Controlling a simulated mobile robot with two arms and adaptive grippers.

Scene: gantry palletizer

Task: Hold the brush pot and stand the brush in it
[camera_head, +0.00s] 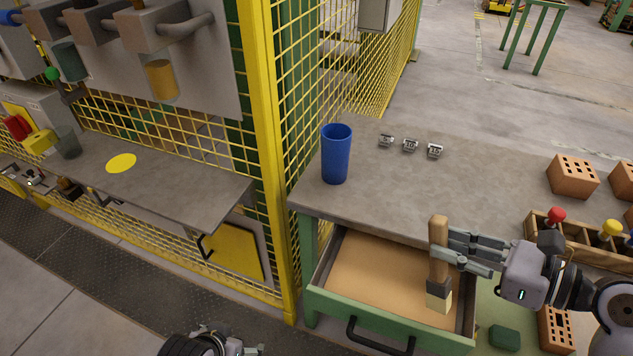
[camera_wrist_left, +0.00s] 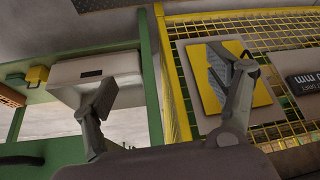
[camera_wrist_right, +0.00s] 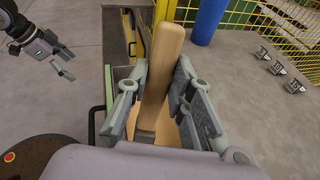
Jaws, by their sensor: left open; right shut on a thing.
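The brush pot (camera_head: 336,156), a blue cup, stands upright on the grey tabletop near its left end. It also shows at the top of the right wrist view (camera_wrist_right: 207,20). My right gripper (camera_head: 462,252) is shut on the wooden handle of the brush (camera_head: 438,252). The brush is upright, handle up and pale bristles down, in front of the table and over the open drawer. In the right wrist view the handle (camera_wrist_right: 161,62) sits between the fingers. My left gripper (camera_wrist_left: 165,105) is open and empty, low in front of the yellow fence and away from the pot.
The drawer (camera_head: 378,283) is pulled out below the tabletop. Several small metal pieces (camera_head: 410,146) lie right of the pot. Bricks (camera_head: 573,177) and a wooden rack (camera_head: 590,249) with coloured knobs stand at the right. A yellow fence post (camera_head: 262,120) rises left of the table.

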